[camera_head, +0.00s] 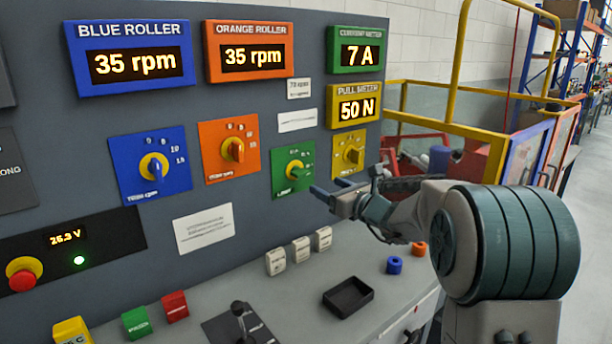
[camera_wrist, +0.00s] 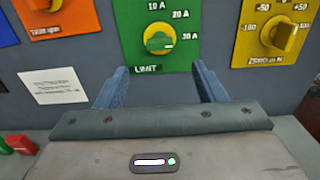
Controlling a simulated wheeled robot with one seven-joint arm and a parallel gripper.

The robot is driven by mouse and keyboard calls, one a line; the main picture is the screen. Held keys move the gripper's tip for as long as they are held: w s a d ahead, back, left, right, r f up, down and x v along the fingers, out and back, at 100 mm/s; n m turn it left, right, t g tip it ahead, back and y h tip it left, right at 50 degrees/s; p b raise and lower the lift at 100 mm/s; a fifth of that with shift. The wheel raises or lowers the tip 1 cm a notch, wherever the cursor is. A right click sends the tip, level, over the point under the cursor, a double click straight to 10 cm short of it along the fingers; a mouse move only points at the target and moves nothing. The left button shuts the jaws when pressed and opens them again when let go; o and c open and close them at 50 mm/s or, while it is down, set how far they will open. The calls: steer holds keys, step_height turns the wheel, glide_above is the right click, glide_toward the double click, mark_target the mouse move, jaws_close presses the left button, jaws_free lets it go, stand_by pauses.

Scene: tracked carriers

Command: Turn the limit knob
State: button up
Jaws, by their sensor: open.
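The limit knob (camera_head: 294,169) is a green knob on a yellow ring, on a green plate (camera_head: 284,187) on the grey panel. In the wrist view the knob (camera_wrist: 158,42) sits ahead of my gripper, with 10 A, 20 A and 30 A marks around it. Its white line lies on the right side, towards the 30 A mark. My gripper (camera_head: 333,188) is open and empty, in front of the panel below and right of the knob. In the wrist view its two blue fingers (camera_wrist: 161,72) stand apart, either side of the knob's line, and appear short of it.
A yellow zero knob (camera_head: 352,154) is close on the right, an orange knob (camera_head: 234,149) and a blue knob (camera_head: 154,166) on the left. The current meter (camera_head: 355,53) reads 7 A. Below, the desk holds white blocks (camera_head: 300,249) and a black tray (camera_head: 348,297).

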mark_target(304, 175)
steer(key=p+x, duration=0.1)
steer(key=x, duration=0.9)
steer(key=shift+p, duration=0.3)
steer(key=c, duration=1)
